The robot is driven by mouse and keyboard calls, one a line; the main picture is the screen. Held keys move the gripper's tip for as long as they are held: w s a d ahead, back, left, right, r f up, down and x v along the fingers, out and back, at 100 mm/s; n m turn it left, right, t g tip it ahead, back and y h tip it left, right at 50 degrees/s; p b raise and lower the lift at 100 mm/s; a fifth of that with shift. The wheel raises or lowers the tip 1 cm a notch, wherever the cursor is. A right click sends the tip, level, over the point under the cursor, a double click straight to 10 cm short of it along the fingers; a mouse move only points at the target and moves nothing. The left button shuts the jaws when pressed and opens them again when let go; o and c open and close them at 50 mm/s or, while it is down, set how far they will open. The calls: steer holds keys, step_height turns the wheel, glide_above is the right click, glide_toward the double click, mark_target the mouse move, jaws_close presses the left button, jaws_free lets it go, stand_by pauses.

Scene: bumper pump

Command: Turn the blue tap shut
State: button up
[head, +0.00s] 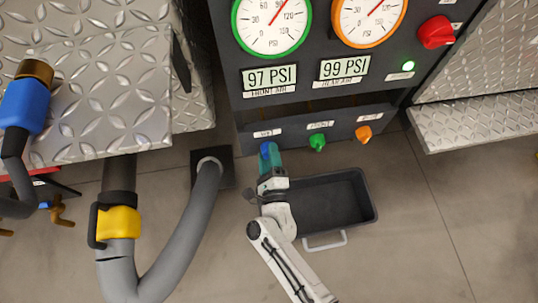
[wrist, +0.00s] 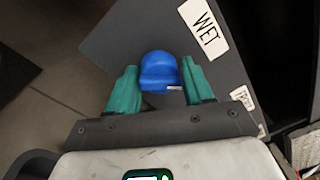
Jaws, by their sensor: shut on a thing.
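The blue tap (head: 265,148) is on the lower edge of the dark pump panel, at the left end of a row of three taps. In the wrist view the blue tap (wrist: 158,68) sits between the two teal fingers, below a label reading WET. My gripper (head: 270,158) is at the tap from below, with its fingers closed on the tap's sides, and it also shows in the wrist view (wrist: 160,82). The fingers partly hide the tap in the head view.
A green tap (head: 317,142) and an orange tap (head: 363,133) are to the right. A dark bin (head: 372,198) with a handle lies below. A grey hose (head: 190,235) with a yellow coupling (head: 119,222) is at left. Gauges, a red knob (head: 436,32) and a green light are above.

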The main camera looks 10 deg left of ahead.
steer(key=n, duration=0.5)
steer(key=shift+s+a+f+y, duration=0.15)
steer(key=shift+a+f+y, duration=0.05)
steer(key=shift+f+y, duration=0.15)
steer(key=shift+f+n+y, duration=0.15)
steer(key=shift+n+y, duration=0.1)
steer(key=shift+n, duration=1.85)
steer(key=shift+d, duration=0.1)
steer(key=o, duration=0.8)
steer(key=shift+o, duration=0.7)
steer(key=r+p+v, duration=0.1)
steer(key=p+v, duration=0.1)
steer(key=v, duration=0.8)
steer(key=shift+s+f, duration=0.3)
steer(key=shift+d, duration=0.15)
